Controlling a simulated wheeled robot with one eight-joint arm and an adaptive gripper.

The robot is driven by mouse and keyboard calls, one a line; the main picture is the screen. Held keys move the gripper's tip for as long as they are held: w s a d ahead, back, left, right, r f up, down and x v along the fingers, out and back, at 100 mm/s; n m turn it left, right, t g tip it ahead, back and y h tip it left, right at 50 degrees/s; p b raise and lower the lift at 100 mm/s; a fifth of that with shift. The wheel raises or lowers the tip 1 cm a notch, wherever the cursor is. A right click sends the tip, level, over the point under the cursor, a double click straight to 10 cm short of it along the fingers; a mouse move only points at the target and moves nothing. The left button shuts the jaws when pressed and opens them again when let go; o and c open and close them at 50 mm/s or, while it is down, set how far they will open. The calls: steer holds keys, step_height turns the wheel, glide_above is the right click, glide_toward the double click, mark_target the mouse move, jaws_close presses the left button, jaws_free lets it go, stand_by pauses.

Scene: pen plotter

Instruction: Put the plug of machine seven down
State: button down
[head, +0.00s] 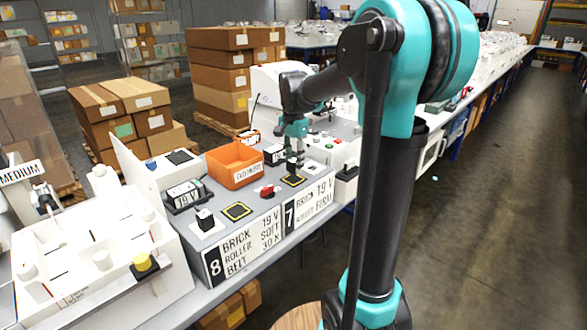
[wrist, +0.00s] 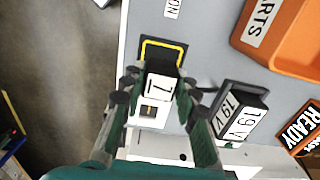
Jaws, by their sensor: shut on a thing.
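My gripper (head: 293,148) reaches down over the machine seven panel (head: 310,205). In the wrist view its green fingers (wrist: 153,88) are shut on a dark plug (wrist: 157,87) with a white label marked 7. The plug also shows under the fingers in the head view (head: 291,167). A black pad with a yellow outline (head: 293,181) lies just below the plug. In the wrist view the pad (wrist: 176,42) is partly hidden by the plug. I cannot tell whether the plug touches the pad.
An orange bin (head: 234,178) stands left of my gripper. A black 19 V box (wrist: 238,112) and a READY block (wrist: 301,130) are near. Machine eight's panel (head: 243,250) has a plug (head: 205,219) and an empty yellow-outlined pad (head: 237,211). A red piece (head: 267,191) lies between.

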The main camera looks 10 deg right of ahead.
mark_target(294, 160)
steer(key=shift+f, duration=1)
steer(key=c, duration=1.1)
jaws_free()
steer(key=shift+f, duration=0.1)
steer(key=shift+c, duration=0.2)
step_height(294, 160, up, 12)
steer(key=shift+r, duration=0.15)
